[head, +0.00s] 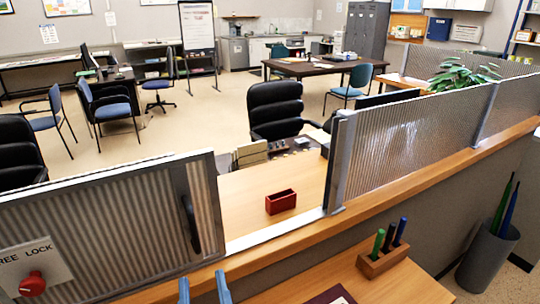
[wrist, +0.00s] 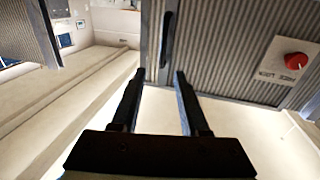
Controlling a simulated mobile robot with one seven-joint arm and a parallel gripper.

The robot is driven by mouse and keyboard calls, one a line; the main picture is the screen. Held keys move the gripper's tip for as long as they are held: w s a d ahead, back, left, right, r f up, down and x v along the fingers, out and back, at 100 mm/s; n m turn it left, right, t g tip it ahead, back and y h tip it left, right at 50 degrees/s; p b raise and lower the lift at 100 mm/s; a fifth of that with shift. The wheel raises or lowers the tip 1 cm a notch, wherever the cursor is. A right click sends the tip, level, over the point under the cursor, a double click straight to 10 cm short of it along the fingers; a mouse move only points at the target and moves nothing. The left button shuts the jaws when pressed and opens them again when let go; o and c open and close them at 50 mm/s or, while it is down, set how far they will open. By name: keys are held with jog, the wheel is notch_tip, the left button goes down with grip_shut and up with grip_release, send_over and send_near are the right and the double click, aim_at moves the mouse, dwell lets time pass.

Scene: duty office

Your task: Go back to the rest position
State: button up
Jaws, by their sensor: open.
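My gripper (head: 203,290) shows at the bottom edge of the head view, as two blue-tinted fingertips standing apart. In the wrist view the two dark fingers of my gripper (wrist: 159,78) are spread, with nothing between them. They point towards the ribbed sliding panel (head: 95,235) with a dark upright handle (head: 190,222). The panel (wrist: 225,45) and handle (wrist: 167,40) lie beyond the fingertips in the wrist view; I cannot tell the exact gap. The rest of my arm is out of the head view.
A red knob (head: 33,284) sits on a lock plate at the left. A wooden counter ledge (head: 365,212) runs across. A small red box (head: 281,201) stands behind the opening. A wooden pen holder (head: 382,262) stands in front, and a grey bin (head: 487,262) at the right.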

jog(key=w+d+r+m+t+h, duration=0.1)
jog(key=w+d+r+t, duration=0.15)
jog(key=r, duration=0.55)
jog(key=w+d+r+m+t+h, duration=0.1)
jog(key=d+r+t, duration=0.15)
jog(key=r, duration=0.65)
jog(key=s+d+r+m+t+h, duration=0.1)
jog(key=s+d+r+t+h, duration=0.1)
jog(key=r, duration=0.7)
jog(key=s+d+r+m+t+h, duration=0.1)
jog(key=s+d+r+t+h, duration=0.1)
jog(key=r, duration=0.7)
jog(key=shift+s+d+r+m+t+h, duration=0.15)
jog(key=shift+s+d+m+t+h, duration=0.2)
jog(key=shift+d+t, duration=0.55)
jog(key=shift+w, duration=0.15)
